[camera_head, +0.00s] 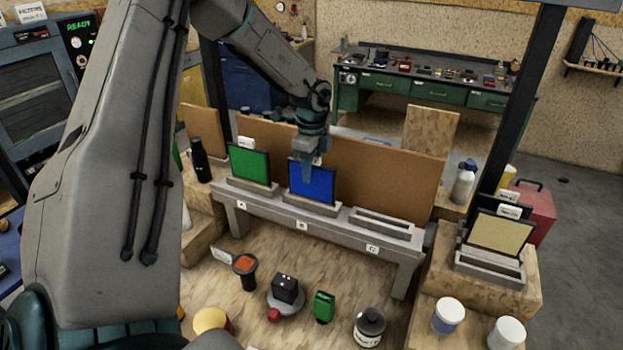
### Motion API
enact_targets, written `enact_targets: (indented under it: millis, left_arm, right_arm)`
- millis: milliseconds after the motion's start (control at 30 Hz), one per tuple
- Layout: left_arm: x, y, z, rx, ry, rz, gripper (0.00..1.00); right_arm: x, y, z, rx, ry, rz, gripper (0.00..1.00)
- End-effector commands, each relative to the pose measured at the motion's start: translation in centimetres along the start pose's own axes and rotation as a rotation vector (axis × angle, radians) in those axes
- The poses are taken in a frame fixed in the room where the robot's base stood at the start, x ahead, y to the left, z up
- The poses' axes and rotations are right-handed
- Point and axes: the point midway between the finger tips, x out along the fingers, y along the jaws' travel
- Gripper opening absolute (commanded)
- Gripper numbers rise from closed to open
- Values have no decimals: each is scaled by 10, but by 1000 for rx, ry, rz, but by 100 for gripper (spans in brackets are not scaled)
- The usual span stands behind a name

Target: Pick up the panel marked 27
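A blue panel (312,184) stands upright in the middle slot of a grey rack (335,225). A green panel (248,165) stands in the left slot with a small white tag (246,142) on top. A pale yellow panel (500,233) stands in a holder (489,262) at the right, also tagged. The number 27 is not legible on any panel. My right gripper is not in view.
The rack's right slot (382,225) is empty. A brown board (385,180) stands right behind the rack. Several small items, including a black-labelled jar (369,328), are on the wooden surface in front.

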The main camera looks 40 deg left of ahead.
Motion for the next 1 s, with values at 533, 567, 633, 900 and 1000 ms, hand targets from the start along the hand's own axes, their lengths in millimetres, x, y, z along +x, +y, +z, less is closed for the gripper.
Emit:
enact_targets:
  millis: [533,567,633,900,1000]
  left_arm:
    - [1,0,0,0,0,-1,0]
    - [1,0,0,0,0,-1,0]
    - [1,0,0,0,0,-1,0]
    - [0,0,0,0,0,-1,0]
    - [0,0,0,0,0,-1,0]
  right_arm:
    - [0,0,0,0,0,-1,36]
    - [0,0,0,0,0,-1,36]
    - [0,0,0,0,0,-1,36]
    - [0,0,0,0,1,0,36]
    - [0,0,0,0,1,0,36]
